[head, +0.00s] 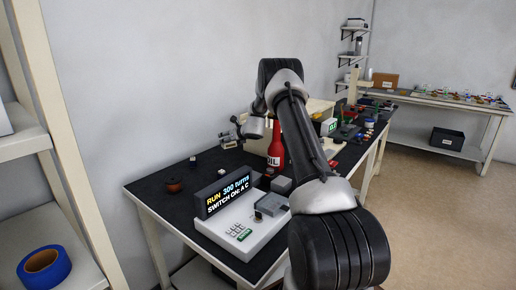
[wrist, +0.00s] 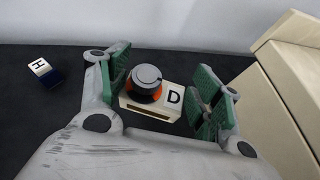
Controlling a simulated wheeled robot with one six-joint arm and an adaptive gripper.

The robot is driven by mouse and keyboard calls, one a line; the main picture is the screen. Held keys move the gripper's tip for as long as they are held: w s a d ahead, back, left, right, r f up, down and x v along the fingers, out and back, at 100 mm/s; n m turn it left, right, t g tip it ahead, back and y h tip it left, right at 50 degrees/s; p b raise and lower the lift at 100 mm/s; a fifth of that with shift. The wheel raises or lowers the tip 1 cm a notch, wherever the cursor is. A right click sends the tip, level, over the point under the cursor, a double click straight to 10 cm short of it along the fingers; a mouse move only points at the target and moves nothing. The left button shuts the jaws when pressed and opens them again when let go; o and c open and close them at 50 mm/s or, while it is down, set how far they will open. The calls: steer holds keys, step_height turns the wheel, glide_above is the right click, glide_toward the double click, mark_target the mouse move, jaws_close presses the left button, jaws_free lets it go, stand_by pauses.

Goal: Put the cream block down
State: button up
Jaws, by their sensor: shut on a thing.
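In the head view my gripper (head: 229,139) is near the back edge of the black tabletop (head: 208,180), close to the wall, and the block is small there. I cannot tell whether the block touches the tabletop.
A cream box (wrist: 285,85) stands close on the right. A red oil bottle (head: 276,148), a lettered display (head: 228,195) on a white console and a brown round pot (head: 174,185) share the table. Dark tabletop is bare around the H block.

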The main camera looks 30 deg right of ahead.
step_height(320, 180, down, 7)
steer(key=shift+r, duration=0.15)
stand_by(0.4)
steer(key=o, duration=1.3)
steer(key=shift+o, duration=0.2)
